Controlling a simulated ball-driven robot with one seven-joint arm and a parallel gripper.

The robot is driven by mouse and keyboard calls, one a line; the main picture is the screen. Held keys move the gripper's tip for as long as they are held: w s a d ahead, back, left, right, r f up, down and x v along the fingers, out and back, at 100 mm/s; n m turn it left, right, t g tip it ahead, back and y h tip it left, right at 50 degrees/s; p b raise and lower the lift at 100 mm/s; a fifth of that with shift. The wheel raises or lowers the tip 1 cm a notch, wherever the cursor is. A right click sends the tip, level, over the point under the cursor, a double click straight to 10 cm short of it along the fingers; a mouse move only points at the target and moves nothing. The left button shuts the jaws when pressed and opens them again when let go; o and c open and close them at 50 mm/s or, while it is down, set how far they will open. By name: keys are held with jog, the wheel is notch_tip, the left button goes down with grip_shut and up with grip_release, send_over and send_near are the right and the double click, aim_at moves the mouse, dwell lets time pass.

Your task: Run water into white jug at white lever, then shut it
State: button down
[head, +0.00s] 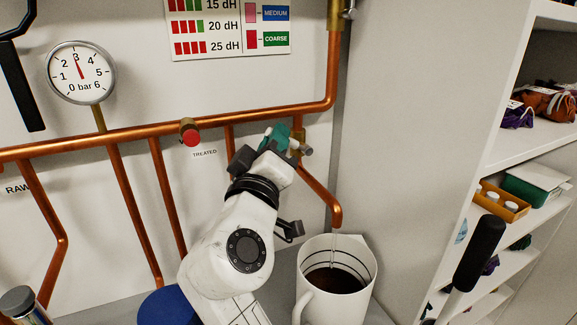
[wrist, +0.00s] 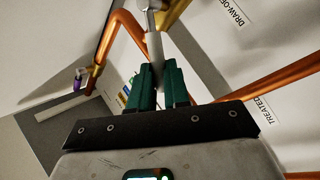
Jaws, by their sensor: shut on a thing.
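The white jug (head: 352,301) stands upright under the end of the copper spout (head: 334,211). A thin clear stream falls from the spout into it. Dark rings mark its inner wall, and a dark brown surface shows low inside; I cannot tell the exact water level. My gripper (head: 277,135) is up at the draw-off pipe, its green fingers shut on the white lever. In the wrist view the lever (wrist: 155,44) sits between the green fingertips (wrist: 159,76). My gripper hides most of the lever and valve in the head view.
A red knob (head: 190,134) sits on the horizontal copper pipe, left of my gripper. A pressure gauge (head: 81,72) reads about 3 bar. A blue round lid (head: 165,307) is low, left of my arm. White shelves (head: 540,222) with goods stand at the right.

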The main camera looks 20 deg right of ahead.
jog(key=shift+a+f+n+t+b, duration=0.2)
jog(key=shift+f+n+t+b, duration=0.1)
jog(key=shift+n+b, duration=0.2)
jog(key=c, duration=1.1)
grip_release()
jog(key=s+r+p, duration=0.1)
jog(key=s+r, duration=1.2)
jog(key=s, duration=0.1)
jog(key=shift+d, duration=0.1)
